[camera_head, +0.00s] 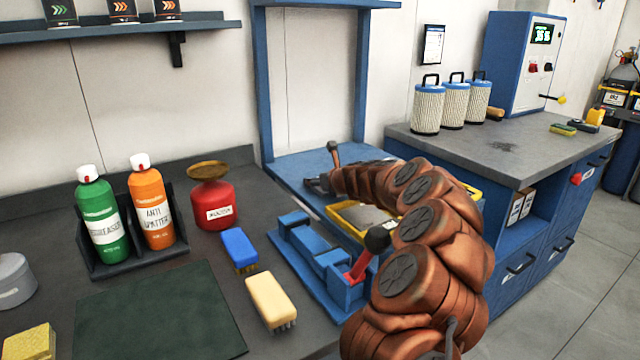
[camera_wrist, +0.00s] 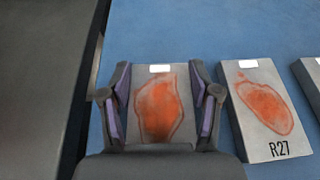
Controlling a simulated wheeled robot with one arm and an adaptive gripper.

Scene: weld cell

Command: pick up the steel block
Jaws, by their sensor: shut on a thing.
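A grey steel block (camera_wrist: 156,105) with a rusty orange patch and a small white tag lies between the fingers of my gripper (camera_wrist: 159,80) in the wrist view. The fingers press on its left and right sides. Its near end is hidden by my gripper. In the head view my gripper (camera_head: 318,184) is low over the blue bench (camera_head: 290,172), and the block cannot be made out there. A second grey block marked R27 (camera_wrist: 265,110), also with an orange patch, lies just to the right, apart from my gripper.
Another block (camera_wrist: 312,72) is cut off at the right edge of the wrist view. In the head view, a yellow-rimmed tray (camera_head: 350,222) and a blue clamp fixture (camera_head: 318,262) with a red lever are near my arm. A red can (camera_head: 212,203) stands left.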

